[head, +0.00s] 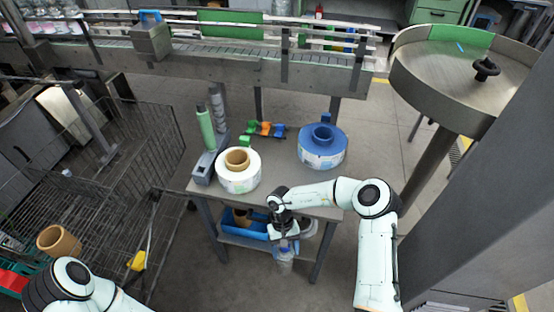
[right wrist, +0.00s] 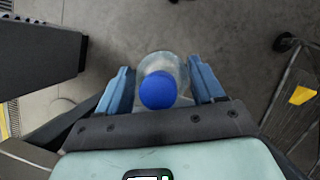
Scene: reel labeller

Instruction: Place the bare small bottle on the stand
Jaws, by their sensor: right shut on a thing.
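The bare small bottle (right wrist: 163,72) is clear, with a round blue cap and no label that I can see. In the right wrist view it stands between the two blue fingers of my right gripper (right wrist: 162,85), which is shut on it. In the head view my right gripper (head: 285,243) holds the bottle (head: 285,264) upright in front of the table's near edge, below the tabletop. A grey block (head: 205,166) with an upright green roll stands at the table's left; I cannot tell whether it is the stand. Only a link of my left arm shows; its gripper is out of view.
The table (head: 275,185) carries a white label reel (head: 239,180), a blue reel (head: 322,158) and small coloured pieces (head: 266,129). A blue bin (head: 240,228) sits on its lower shelf. A wire cage (head: 130,160) stands left, a round turntable (head: 440,75) right, a conveyor (head: 220,62) behind.

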